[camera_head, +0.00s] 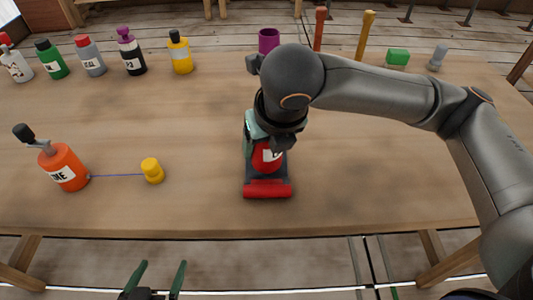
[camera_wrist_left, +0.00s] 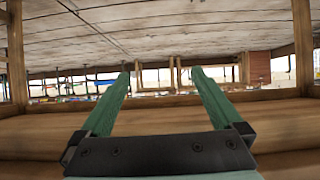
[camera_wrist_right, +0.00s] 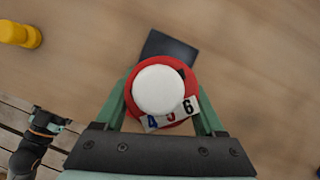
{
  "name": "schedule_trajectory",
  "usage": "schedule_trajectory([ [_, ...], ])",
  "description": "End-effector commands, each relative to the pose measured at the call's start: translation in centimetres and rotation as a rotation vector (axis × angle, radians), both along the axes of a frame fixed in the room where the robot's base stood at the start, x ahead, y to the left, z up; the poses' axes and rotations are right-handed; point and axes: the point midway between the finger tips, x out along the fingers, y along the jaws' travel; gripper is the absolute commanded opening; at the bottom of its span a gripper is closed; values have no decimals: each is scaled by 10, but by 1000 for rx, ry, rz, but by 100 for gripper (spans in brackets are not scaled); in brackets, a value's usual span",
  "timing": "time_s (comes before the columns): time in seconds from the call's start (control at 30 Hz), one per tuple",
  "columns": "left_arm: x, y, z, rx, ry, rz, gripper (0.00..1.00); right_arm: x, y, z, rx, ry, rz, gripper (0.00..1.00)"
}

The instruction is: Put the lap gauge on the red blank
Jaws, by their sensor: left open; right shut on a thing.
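My right gripper (camera_wrist_right: 165,105) is shut around a red labelled piece (camera_wrist_right: 188,76) with a round white top, above or on the table's front middle. In the head view this piece (camera_head: 265,157) is partly hidden by the gripper. A dark flat plate (camera_wrist_right: 168,46) lies under or behind it, and a red bar (camera_head: 267,190) lies in front. I cannot tell which of these is the lap gauge or the red blank, or whether the held piece touches the plate. My left gripper (camera_head: 162,264) is open and empty, in front of the table's edge.
An orange bottle (camera_head: 65,168) stands at left, a blue line running to a yellow spool (camera_head: 152,171). Several bottles stand along the back left. A purple cup (camera_head: 268,40), green block (camera_head: 397,57) and grey piece (camera_head: 437,57) stand behind. The right side is clear below my arm.

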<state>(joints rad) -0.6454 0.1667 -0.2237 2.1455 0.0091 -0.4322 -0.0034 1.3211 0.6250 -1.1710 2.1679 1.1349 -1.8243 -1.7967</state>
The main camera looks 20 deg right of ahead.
Motion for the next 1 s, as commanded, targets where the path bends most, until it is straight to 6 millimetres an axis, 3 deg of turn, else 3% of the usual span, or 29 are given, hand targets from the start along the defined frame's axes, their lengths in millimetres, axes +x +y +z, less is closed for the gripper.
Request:
schedule_trajectory([
  [0.27,21,0,38,0,-176,-11,100,-1,0,-18,1,1,0,8],
  [0.7,21,-1,39,0,-176,-11,100,-1,0,-21,0,0,-1,8],
  [0.73,21,0,38,1,-175,-11,100,-1,0,-21,0,0,0,75],
  [0.93,21,0,38,1,-175,-11,100,-1,0,-21,0,1,-1,97],
  [1.0,21,0,38,1,-175,-11,100,-1,0,-21,0,1,-1,100],
])
